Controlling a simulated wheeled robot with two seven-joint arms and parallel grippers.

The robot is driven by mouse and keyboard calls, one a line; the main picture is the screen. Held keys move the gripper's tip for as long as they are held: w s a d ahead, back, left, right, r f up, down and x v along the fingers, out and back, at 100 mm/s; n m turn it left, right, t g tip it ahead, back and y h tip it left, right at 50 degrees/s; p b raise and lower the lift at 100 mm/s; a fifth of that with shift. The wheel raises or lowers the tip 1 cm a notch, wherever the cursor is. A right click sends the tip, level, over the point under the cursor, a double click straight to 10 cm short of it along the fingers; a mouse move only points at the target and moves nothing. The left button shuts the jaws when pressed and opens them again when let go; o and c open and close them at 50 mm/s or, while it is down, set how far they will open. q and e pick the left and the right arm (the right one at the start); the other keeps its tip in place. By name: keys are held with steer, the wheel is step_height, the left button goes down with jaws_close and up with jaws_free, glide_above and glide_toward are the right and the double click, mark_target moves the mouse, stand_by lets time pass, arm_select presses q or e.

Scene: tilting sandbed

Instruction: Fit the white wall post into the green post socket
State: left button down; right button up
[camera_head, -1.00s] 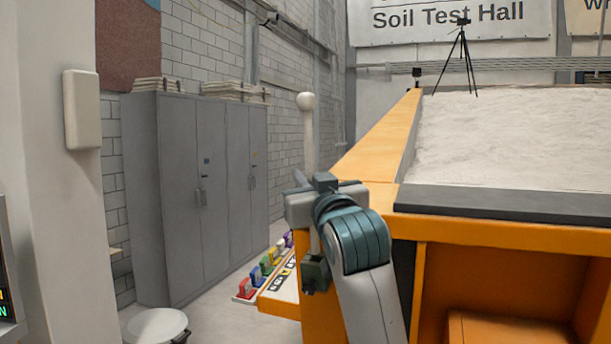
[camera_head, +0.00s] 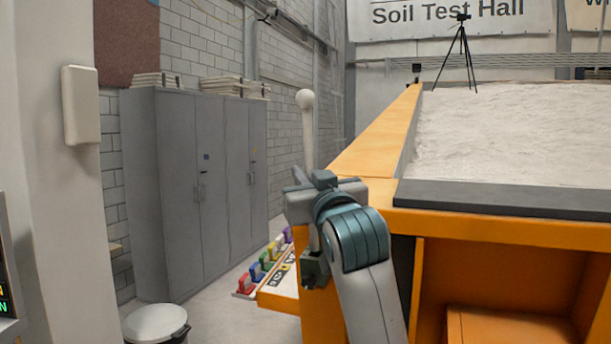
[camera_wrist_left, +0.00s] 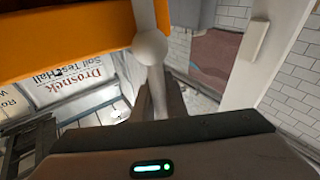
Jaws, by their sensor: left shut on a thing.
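The white wall post (camera_head: 309,137) with its round ball top stands nearly upright in the head view, its top leaning slightly left. My left gripper (camera_head: 300,180) is shut on it below the ball. The ball (camera_wrist_left: 150,48) and shaft also show between the fingers in the left wrist view. A pale length of rod shows below the gripper, above a dark block (camera_head: 315,270); I cannot tell whether they touch. A small green piece (camera_head: 266,262) sits in a row of coloured pieces on the left; I cannot tell whether it is the socket. My right gripper is out of view.
The orange sandbed frame (camera_head: 375,165) rises just right of the post, holding pale sand (camera_head: 510,135). Grey cabinets (camera_head: 200,190) stand behind on the left. A round white-topped bin (camera_head: 155,325) is at lower left. Floor between cabinets and frame is clear.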

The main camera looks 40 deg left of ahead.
arm_select(q)
steer(key=shift+w+a+f+b, duration=0.1)
steer(key=shift+w+f+b, duration=0.1)
steer(key=shift+f+b, duration=0.85)
steer(key=shift+w+a+f+b, duration=0.15)
steer(key=shift+f+b, duration=0.3)
steer(key=shift+f, duration=1.05)
stand_by(1.0)
steer(key=shift+d+r, duration=0.15)
steer(key=shift+r, duration=0.05)
step_height(320, 180, up, 9)
steer(key=s+p, duration=0.1)
steer(key=p, duration=0.6)
steer(key=shift+s+d+f, duration=0.15)
steer(key=shift+s, duration=0.05)
stand_by(0.9)
stand_by(0.4)
steer(key=shift+b, duration=0.4)
steer(key=shift+r, duration=0.25)
